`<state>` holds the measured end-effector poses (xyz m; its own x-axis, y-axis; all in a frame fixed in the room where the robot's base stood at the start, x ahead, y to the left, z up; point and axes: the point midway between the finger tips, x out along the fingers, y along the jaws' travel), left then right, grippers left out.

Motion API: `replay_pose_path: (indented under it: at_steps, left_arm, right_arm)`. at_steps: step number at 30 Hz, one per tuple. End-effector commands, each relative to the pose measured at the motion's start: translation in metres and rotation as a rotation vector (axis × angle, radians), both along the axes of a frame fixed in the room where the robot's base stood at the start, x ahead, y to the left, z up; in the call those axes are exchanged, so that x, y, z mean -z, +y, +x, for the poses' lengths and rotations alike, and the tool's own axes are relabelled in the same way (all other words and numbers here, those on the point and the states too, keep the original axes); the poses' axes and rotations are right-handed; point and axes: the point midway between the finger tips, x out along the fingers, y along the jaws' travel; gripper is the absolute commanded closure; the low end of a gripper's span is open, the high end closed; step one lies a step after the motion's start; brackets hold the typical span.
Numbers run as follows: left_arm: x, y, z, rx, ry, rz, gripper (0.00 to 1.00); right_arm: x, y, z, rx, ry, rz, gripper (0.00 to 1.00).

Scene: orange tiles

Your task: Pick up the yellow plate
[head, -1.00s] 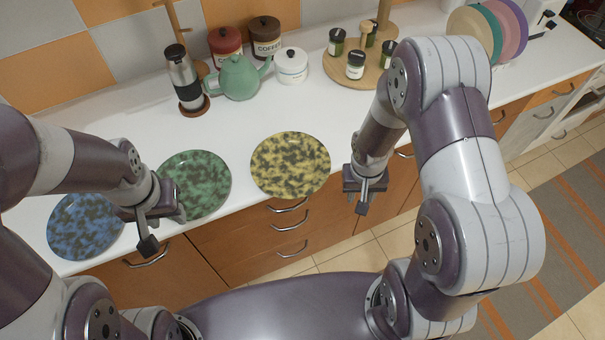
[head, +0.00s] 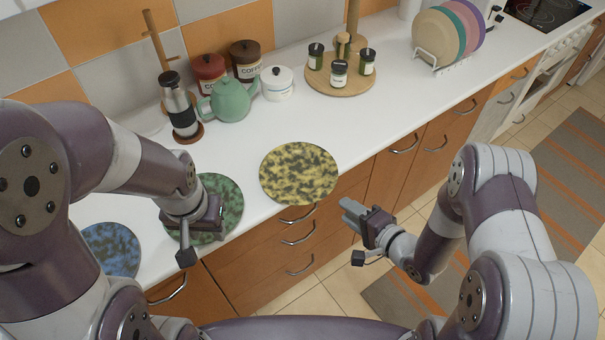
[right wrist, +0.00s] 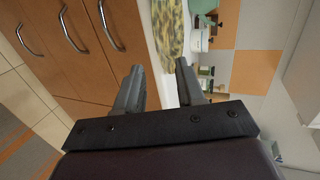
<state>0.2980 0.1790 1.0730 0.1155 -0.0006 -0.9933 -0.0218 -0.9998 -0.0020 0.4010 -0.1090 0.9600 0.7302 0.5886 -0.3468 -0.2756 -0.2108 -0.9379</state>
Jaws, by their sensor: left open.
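The yellow plate (head: 299,172), mottled with dark patches, lies flat on the white counter near its front edge. It also shows at the top of the right wrist view (right wrist: 172,38), beyond the fingers. My right gripper (head: 352,212) is in front of the counter, right of the plate and apart from it. Its two fingers (right wrist: 160,85) are spread with nothing between them. My left gripper (head: 190,222) is over the green plate (head: 226,200), left of the yellow plate. It is open, and its fingertips are mostly hidden.
A blue plate (head: 112,248) lies at the left. A green teapot (head: 229,100), a steel grinder (head: 178,102) and a white pot (head: 277,82) stand behind. A round wooden spice stand (head: 340,80) and a plate rack (head: 440,58) are further right. The counter right of the yellow plate is clear.

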Motion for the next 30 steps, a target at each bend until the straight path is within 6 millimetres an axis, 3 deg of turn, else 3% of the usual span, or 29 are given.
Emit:
replay_pose_path:
  at_steps: [3, 16, 24, 25, 28, 30]
  left_arm:
    - [-0.001, 0.000, 0.000, 0.000, 0.000, 0.000, 0.57]
    - [-0.006, 0.000, 0.000, 0.000, 0.000, 0.000, 0.57]
    - [-0.006, 0.000, 0.000, 0.000, 0.000, 0.000, 0.57]
    - [-0.006, 0.000, 0.000, 0.000, 0.000, 0.000, 0.57]
    - [-0.006, 0.000, 0.000, 0.000, 0.000, 0.000, 0.57]
    - [-0.006, 0.000, 0.000, 0.000, 0.000, 0.000, 0.57]
  right_arm:
    - [0.010, 0.018, 0.019, -0.007, 0.000, -0.002, 0.61]
    - [0.037, 0.050, 0.071, -0.002, -0.001, -0.004, 0.61]
    - [0.040, 0.054, 0.076, 0.000, 0.001, -0.005, 0.61]
    - [0.040, 0.053, 0.076, 0.000, 0.001, -0.005, 0.68]
    - [0.040, 0.053, 0.076, 0.000, 0.001, -0.005, 1.00]
    - [0.040, 0.053, 0.076, 0.000, 0.001, -0.005, 1.00]
